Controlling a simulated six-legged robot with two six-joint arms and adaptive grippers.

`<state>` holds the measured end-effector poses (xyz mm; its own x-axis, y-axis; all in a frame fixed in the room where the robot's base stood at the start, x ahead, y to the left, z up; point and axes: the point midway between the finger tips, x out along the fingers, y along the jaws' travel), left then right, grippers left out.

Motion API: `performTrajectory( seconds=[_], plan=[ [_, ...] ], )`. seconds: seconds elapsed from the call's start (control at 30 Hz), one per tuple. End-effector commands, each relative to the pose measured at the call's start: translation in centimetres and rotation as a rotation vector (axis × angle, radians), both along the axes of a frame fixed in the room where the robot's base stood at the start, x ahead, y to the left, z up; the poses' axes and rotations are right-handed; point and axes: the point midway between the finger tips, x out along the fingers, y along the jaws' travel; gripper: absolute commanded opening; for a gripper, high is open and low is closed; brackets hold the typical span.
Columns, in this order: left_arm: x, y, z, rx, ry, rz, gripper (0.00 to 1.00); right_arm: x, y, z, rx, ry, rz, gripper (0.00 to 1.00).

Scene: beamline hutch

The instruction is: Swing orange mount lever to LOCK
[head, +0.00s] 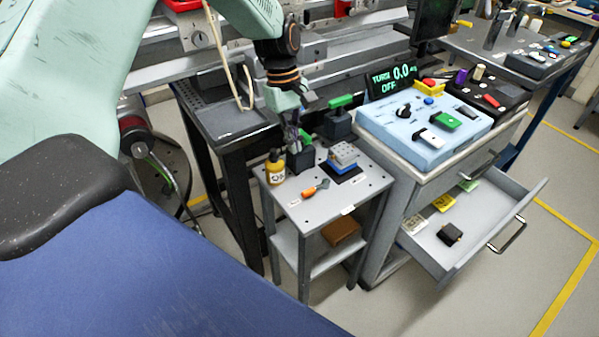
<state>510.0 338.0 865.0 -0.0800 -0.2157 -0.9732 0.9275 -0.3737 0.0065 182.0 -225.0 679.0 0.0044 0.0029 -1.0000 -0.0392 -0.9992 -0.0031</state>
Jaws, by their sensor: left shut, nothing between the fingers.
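The orange lever (309,193) lies low on the top of a small grey table (345,194), near its front left. A dark grey piece joins its right end. Small labels sit near it, too small to read. My left gripper (299,141) hangs from the arm above the back of this table. It is shut and empty, behind and above the lever and apart from it. The fingertips are dark and hard to separate from the black block behind them. My right gripper is not in view.
An open drawer (470,225) juts out at the right. The table's front right is clear.

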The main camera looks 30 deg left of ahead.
Motion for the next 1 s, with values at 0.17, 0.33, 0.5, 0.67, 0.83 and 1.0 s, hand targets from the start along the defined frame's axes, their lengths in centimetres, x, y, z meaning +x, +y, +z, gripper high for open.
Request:
performTrajectory(
  seconds=[0.17, 0.33, 0.5, 0.67, 0.83, 1.0],
  plan=[
    [0.0, -0.1, -0.1, 0.000, 0.001, 0.000, 0.00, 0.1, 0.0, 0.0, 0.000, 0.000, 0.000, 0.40],
    [-0.1, -0.1, -0.3, 0.000, 0.001, 0.000, 0.00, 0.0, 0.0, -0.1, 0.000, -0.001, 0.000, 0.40],
    [-0.2, -0.5, -2.2, 0.001, 0.004, -0.001, 0.00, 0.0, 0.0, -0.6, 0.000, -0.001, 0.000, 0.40],
    [-0.3, -1.0, -5.2, 0.001, 0.004, -0.001, 0.00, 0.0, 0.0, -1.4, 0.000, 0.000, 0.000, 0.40],
    [-0.4, -1.6, -7.8, 0.001, 0.003, -0.001, 0.00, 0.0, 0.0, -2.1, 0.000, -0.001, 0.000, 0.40],
    [-0.5, -1.9, -9.4, 0.000, 0.001, -0.001, 0.00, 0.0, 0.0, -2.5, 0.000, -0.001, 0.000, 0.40]
  ],
)
